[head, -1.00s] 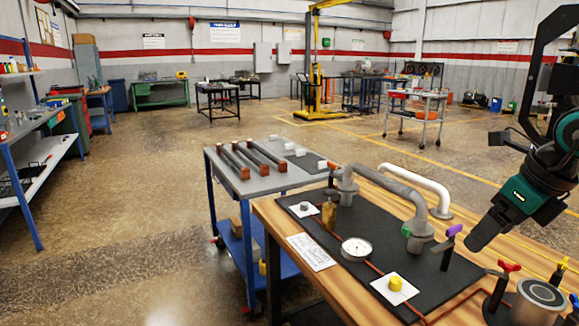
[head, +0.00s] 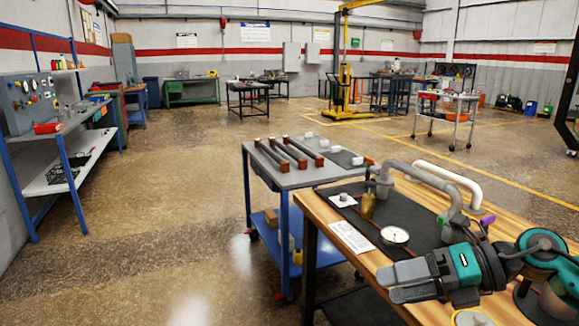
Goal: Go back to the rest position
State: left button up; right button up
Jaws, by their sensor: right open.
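My right gripper (head: 393,284) is in the lower right of the head view, over the front part of the wooden workbench (head: 318,212). Its grey fingers point left and are open, with nothing seen between them. Its arm hides part of the black mat (head: 425,230) and the fittings behind and below it. A round gauge (head: 394,236) shows just above the fingers. My left gripper is not in view.
Grey pipework (head: 432,180) and a white pipe (head: 450,180) stand on the bench close to my right arm. A blue cart (head: 290,179) with dark bars stands left of the bench. Shelves (head: 70,130) line the left wall. The floor between is clear.

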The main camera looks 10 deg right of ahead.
jog(key=a+f+m+t+y, duration=0.2)
jog(key=a+m+t+y, duration=0.25)
jog(key=m, duration=0.35)
jog(key=s+d+f+m+t+h+p, duration=0.1)
jog(key=s+f+m+t+h, duration=0.15)
jog(key=f+m+h, duration=0.65)
jog(key=s+d+f+m+t+h, duration=0.1)
jog(key=f+m+t+h, duration=0.45)
jog(key=m, duration=0.75)
jog(key=s+a+f+m+g, duration=0.2)
jog(key=s+f+m+g, duration=0.3)
jog(key=s+f, duration=0.3)
notch_tip(320, 180, down, 3)
jog(key=shift+s+f+g, duration=0.2)
jog(key=shift+s+g, duration=0.2)
jog(key=shift+g, duration=0.25)
jog(key=shift+c, duration=0.2)
